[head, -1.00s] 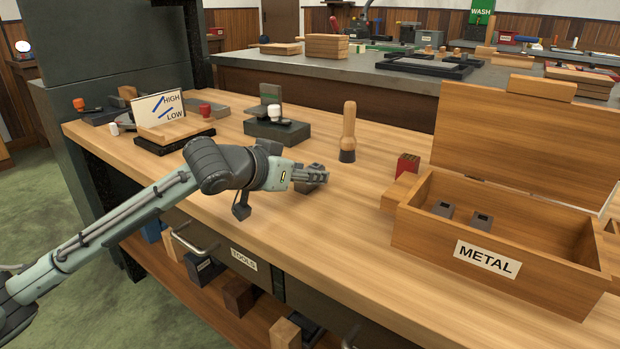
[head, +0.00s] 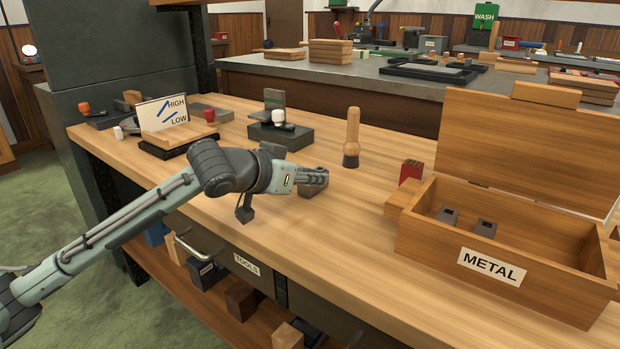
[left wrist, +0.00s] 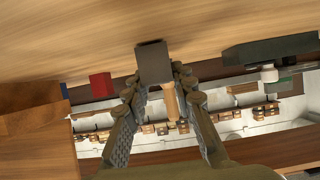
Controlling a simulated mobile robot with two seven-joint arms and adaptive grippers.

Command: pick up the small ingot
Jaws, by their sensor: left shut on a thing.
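The small ingot is a dark grey block (head: 314,189) near the middle of the wooden bench in the head view. My left gripper (head: 316,178) is shut on it, and its fingers hide part of the block. In the left wrist view the ingot (left wrist: 154,62) sits between the fingertips of my left gripper (left wrist: 157,78). I cannot tell whether the ingot touches the bench top or is slightly above it. My right gripper is not in view.
An open wooden METAL box (head: 440,244) holding two dark blocks stands at the right. A wooden-handled tool (head: 352,136) stands upright behind my gripper, with a red block (head: 411,171) to its right. The bench between gripper and box is clear.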

